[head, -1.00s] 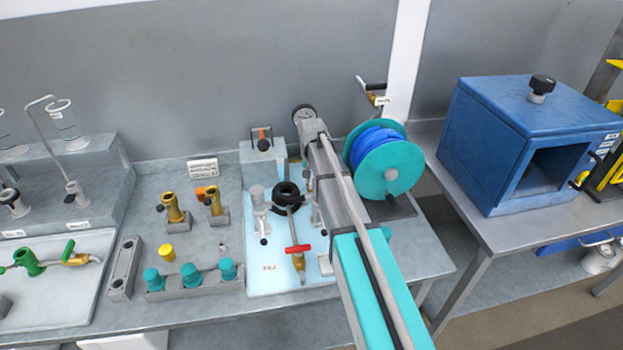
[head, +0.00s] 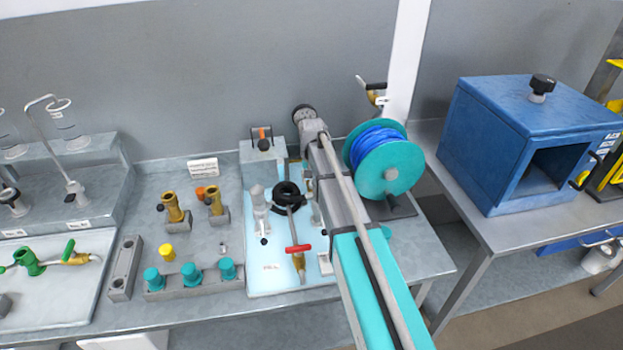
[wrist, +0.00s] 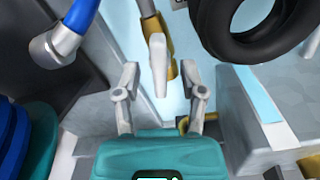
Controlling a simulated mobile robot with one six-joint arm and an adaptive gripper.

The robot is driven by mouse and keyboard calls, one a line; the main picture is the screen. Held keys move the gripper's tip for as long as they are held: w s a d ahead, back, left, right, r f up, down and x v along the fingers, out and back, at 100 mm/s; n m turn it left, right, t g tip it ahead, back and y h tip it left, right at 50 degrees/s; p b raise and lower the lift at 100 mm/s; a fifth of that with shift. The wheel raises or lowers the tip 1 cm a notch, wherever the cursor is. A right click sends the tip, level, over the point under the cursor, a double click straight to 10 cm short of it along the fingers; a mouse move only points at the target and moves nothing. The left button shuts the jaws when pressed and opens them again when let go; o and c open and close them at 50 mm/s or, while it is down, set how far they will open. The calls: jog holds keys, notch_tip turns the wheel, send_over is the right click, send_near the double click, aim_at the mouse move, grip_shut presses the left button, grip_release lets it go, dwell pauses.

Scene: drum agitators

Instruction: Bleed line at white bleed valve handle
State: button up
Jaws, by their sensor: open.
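The white bleed valve handle (wrist: 158,70) shows in the wrist view as a pale lever, with brass valve parts (wrist: 151,24) behind it. My gripper (wrist: 163,68) is open, with one finger on each side of the handle in the picture. Gaps show between the handle and both fingers, and I cannot tell how far the handle is in depth. In the head view my arm covers this spot, so I cannot make out the handle or the fingertips there.
A black ring-shaped wheel (wrist: 262,32) is close at the right of the wrist view. A blue hose with a grey end (wrist: 55,46) is at upper left. In the head view, a red-handled valve (head: 298,249) stands left of my arm and a hose reel (head: 388,168) right.

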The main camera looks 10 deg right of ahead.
jog(key=shift+m, duration=0.5)
jog(key=shift+m, duration=1.4)
jog(key=m, duration=0.3)
jog(key=shift+m, duration=0.3)
jog(key=m, duration=0.3)
jog(key=shift+m, duration=0.4)
jog(key=m, duration=0.3)
jog(key=shift+m, duration=0.4)
notch_tip(320, 180, up, 14)
jog(key=p, duration=1.4)
jog(key=s+f+n+b, duration=0.3)
jog(key=s+n, duration=0.8)
jog(key=s, duration=0.5)
jog(key=s+f+n+b, duration=0.2)
jog(key=s+f+b, duration=0.1)
jog(key=s+f+n+b, duration=0.2)
jog(key=f+b, duration=0.1)
jog(key=s+f+n+b, duration=0.1)
jog(key=s+f+b, duration=0.2)
jog(key=b, duration=0.1)
jog(key=shift+s+d+f+n, duration=0.3)
jog(key=shift+f+n, duration=0.1)
jog(key=shift+s+f+n+b, duration=0.5)
jog(key=shift+s+f+b, duration=0.15)
jog(key=shift+s+f, duration=0.1)
